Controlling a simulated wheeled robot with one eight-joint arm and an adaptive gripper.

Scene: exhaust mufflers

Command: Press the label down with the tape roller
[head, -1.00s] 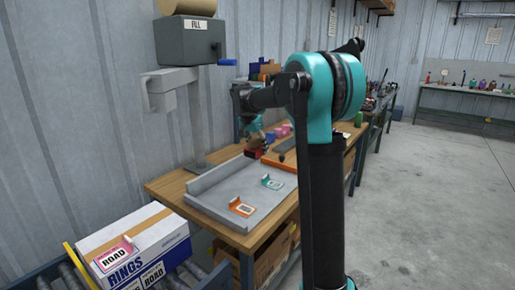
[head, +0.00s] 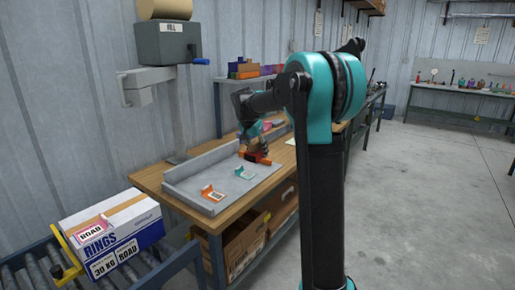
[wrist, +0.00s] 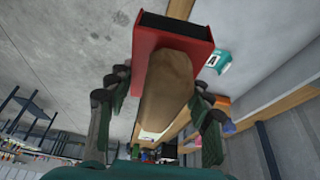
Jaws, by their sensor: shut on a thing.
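My gripper (head: 252,146) is over the far end of the grey tray on the workbench. In the wrist view my gripper (wrist: 163,103) has its fingers on both sides of a rounded tan handle. The handle joins a red head with a black front face, which looks like the tape roller (wrist: 146,55). A white label with a pink edge reading ROAD (head: 92,232) lies on the top of the white and blue RINGS carton (head: 126,226), far from my gripper. I cannot tell whether the label lies fully flat.
The grey tray (head: 195,205) holds an orange piece (head: 212,193) and a teal piece (head: 243,173) with cards. The carton stands on a roller conveyor (head: 40,272) with a yellow rail. A grey crank-handled machine (head: 166,42) rises behind the bench. The floor at right (head: 430,200) is clear.

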